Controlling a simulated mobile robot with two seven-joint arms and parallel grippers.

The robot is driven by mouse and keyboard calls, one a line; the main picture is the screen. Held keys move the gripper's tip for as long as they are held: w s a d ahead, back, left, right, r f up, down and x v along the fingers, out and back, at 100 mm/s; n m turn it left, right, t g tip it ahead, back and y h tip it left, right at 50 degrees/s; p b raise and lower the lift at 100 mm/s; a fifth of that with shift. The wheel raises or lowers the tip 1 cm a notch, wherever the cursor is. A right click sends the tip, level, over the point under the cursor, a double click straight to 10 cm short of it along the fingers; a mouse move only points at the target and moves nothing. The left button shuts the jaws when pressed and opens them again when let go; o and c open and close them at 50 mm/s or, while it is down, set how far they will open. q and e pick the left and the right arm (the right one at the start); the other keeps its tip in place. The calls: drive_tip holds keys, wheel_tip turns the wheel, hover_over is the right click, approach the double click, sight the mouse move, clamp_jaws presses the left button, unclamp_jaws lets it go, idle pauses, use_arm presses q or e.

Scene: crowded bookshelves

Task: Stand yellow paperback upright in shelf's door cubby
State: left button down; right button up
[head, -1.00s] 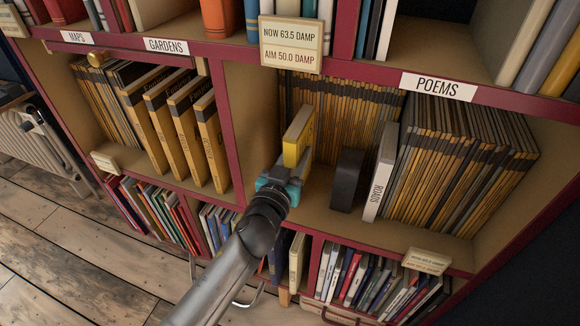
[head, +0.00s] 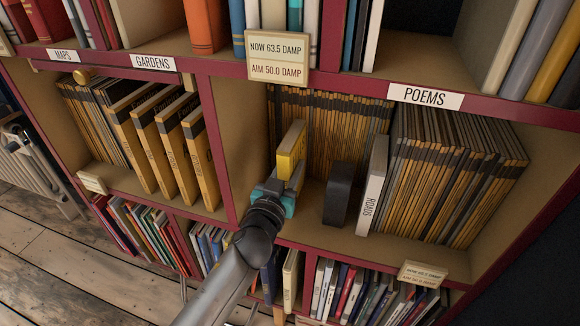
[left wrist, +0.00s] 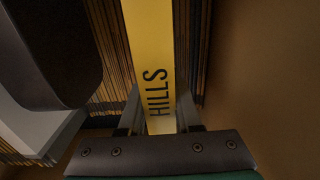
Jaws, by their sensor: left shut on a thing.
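The yellow paperback (head: 291,151) stands roughly upright in the open cubby under the POEMS shelf. In the left wrist view its yellow spine (left wrist: 152,60) reads HILLS. My left gripper (head: 281,186) is shut on the lower part of the spine. The book is in the left part of the cubby, between the divider on its left and a dark grey block (head: 342,192) on its right, apart from the block. Whether its bottom touches the shelf is hidden by the gripper. My right gripper is not in view.
A white book marked ROADS (head: 372,187) leans beside the grey block, against a row of thin spines (head: 455,180). More thin spines (head: 345,130) line the cubby's back. A damp sign (head: 277,58) hangs above. The bare cubby floor (head: 315,205) shows between paperback and block.

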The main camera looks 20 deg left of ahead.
use_arm(q)
drive_tip(key=shift+f, duration=0.15)
drive_tip(key=c, duration=0.9)
unclamp_jaws()
drive_tip(key=o, duration=0.4)
drive_tip(key=shift+f, duration=0.1)
drive_tip(key=shift+s, duration=0.1)
drive_tip(key=shift+s+a+p, duration=0.2)
drive_tip(key=shift+s+p, duration=0.1)
drive_tip(key=shift+s, duration=4.15)
